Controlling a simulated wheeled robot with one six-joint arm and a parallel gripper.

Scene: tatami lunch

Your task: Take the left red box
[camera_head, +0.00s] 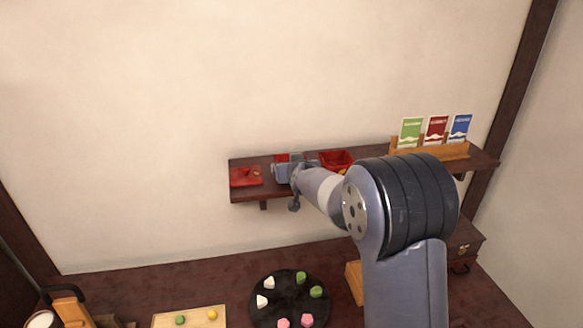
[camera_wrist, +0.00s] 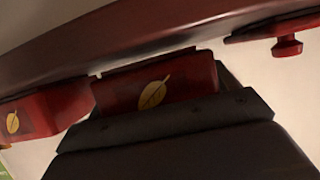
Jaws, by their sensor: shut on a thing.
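The left red box (camera_head: 282,158) shows only as a sliver of red behind my gripper (camera_head: 285,172) at the wall shelf, in the head view. In the wrist view this red box (camera_wrist: 155,88), with a gold leaf mark, sits in the middle against my dark gripper (camera_wrist: 160,125), which is shut on it. A second red box (camera_head: 336,158) stands open to the right on the shelf. It also shows in the wrist view (camera_wrist: 45,113), at the left edge with its own gold leaf. My arm hides part of it in the head view.
A red lid with a knob (camera_head: 246,178) lies at the left end of the dark shelf (camera_head: 240,193). A wooden rack (camera_head: 450,152) with green, red and blue packets stands at the right. Below, a table holds a round black plate (camera_head: 290,300) with small pieces.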

